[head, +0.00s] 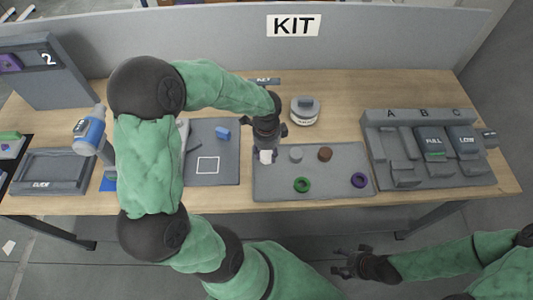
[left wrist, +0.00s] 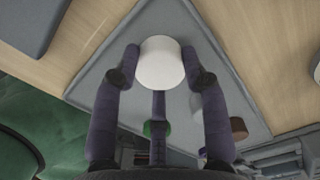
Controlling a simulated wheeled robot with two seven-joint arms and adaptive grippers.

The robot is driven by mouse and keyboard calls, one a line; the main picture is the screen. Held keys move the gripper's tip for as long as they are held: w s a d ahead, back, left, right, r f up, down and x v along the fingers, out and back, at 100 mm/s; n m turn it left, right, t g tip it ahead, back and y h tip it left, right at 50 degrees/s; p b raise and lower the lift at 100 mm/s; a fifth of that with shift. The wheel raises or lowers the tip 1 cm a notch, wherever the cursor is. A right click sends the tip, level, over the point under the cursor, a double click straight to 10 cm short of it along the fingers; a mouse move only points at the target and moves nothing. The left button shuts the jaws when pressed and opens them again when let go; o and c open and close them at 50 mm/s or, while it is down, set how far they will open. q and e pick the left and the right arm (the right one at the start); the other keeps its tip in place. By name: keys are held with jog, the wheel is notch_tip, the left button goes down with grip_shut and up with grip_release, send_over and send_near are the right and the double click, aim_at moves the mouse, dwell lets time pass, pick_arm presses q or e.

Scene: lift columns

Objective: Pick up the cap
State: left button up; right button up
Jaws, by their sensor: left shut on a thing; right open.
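The white round cap (left wrist: 161,63) sits between the fingers of my left gripper (left wrist: 160,72), which is shut on it. In the head view the cap (head: 266,156) shows just below my left gripper (head: 266,148), over the left part of the grey mat (head: 335,186). I cannot tell whether it still touches the mat. My right gripper (head: 350,262) is open and empty, low in the head view, in front of the table and away from the cap.
A grey cylinder (head: 296,153), a brown cylinder (head: 325,154), a green ring (head: 302,185) and a purple ring (head: 359,180) lie on the mat. A round container (head: 305,111) stands behind. A rack marked A, B, C (head: 400,118) is at the right, a blue bottle (head: 91,134) at the left.

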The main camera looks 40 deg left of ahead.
aim_at(266, 154)
pick_arm(q)
jog(key=shift+r, duration=0.1)
jog(key=shift+r, duration=0.25)
notch_tip(266, 154, up, 3)
jog(key=shift+s+r+p, duration=0.1)
jog(key=shift+s+p, duration=0.05)
jog(key=shift+p, duration=0.75)
jog(key=s+d+r+p, duration=0.2)
jog(key=s+r+p, duration=0.3)
jog(key=s+r, duration=0.6)
jog(key=s, duration=0.2)
jog(key=shift+s+d, duration=0.15)
jog(key=shift+s, duration=0.15)
